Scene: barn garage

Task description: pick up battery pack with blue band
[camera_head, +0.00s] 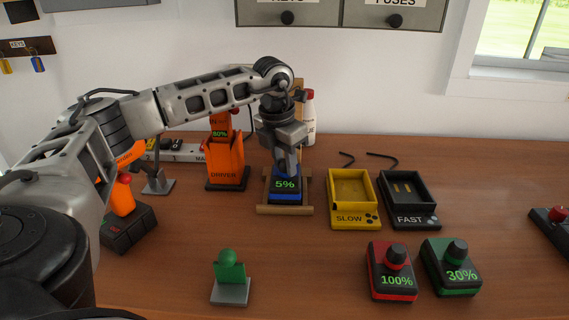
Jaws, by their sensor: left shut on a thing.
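The battery pack with the blue band (287,192) stands in a light wooden holder (262,209) near the middle of the workbench. My left gripper (287,165) points down from above and is shut on the top of this pack. The gripper hides the pack's upper part. Whether the pack is lifted off the holder, I cannot tell. My right gripper is out of view.
Right of the pack stand a yellow SLOW tray (346,218) and a black FAST tray (410,219). In front are a red-banded pack (391,281) and a green-banded pack (452,275). An orange driver (225,160) and a green figure-like stand (230,275) are to the left.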

